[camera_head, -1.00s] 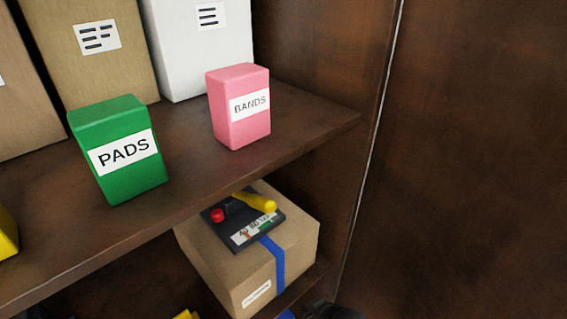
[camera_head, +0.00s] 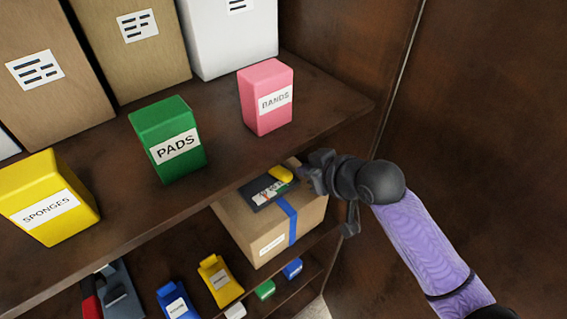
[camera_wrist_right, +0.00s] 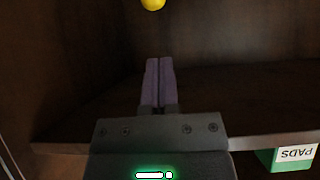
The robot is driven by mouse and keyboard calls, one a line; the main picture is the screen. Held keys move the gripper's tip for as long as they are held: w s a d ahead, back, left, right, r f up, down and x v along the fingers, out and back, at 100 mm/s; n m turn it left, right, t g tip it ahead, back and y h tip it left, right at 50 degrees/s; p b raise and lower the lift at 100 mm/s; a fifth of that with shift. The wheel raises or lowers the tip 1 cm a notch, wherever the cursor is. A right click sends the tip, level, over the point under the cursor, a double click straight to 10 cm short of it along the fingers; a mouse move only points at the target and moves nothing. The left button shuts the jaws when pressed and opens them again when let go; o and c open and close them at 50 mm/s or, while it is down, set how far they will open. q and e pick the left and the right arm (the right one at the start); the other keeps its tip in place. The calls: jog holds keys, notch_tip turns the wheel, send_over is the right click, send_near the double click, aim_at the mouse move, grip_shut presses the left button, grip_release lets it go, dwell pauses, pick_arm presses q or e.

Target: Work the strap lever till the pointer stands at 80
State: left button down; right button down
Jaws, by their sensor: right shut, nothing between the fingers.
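The strap tensioner is a dark plate (camera_head: 257,196) with a printed scale on top of a cardboard box (camera_head: 243,233) on the shelf below. A blue strap (camera_head: 291,222) runs down the box front. The yellow lever end (camera_head: 281,174) shows at the plate's far right; it also shows in the right wrist view (camera_wrist_right: 153,4), ahead of the fingers. My right gripper (camera_head: 308,175) is at the box's right top edge, close to the lever; contact cannot be told. Its fingers (camera_wrist_right: 159,82) are shut and empty. The pointer's reading is too small to tell. My left gripper is out of view.
The upper shelf overhangs the box and carries a yellow SPONGES box (camera_head: 48,197), a green PADS box (camera_head: 168,141) and a pink BANDS box (camera_head: 266,97). Several small bins, one yellow (camera_head: 220,281), stand lower down. The cabinet's side wall (camera_head: 480,110) is at right.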

aim_at(283, 172)
jog(key=b+x, duration=0.1)
jog(key=x, duration=0.8)
jog(key=shift+w+a+f, duration=0.1)
jog(key=shift+f, duration=0.05)
jog(key=f+t+b, duration=0.1)
jog(key=f+b, duration=0.1)
jog(key=b, duration=0.1)
jog(key=s+d+f+t+y+b, duration=0.1)
jog(key=f+b, duration=0.1)
jog(key=b, duration=0.1)
jog(key=s+f+y+b, duration=0.1)
jog(key=f+b, duration=0.1)
jog(key=b, duration=0.1)
jog(key=shift+d+f+t, duration=0.2)
jog(key=shift+d+t, duration=0.05)
jog(key=shift+t, duration=0.15)
jog(key=shift+f, duration=0.15)
jog(key=shift+s+f, duration=0.1)
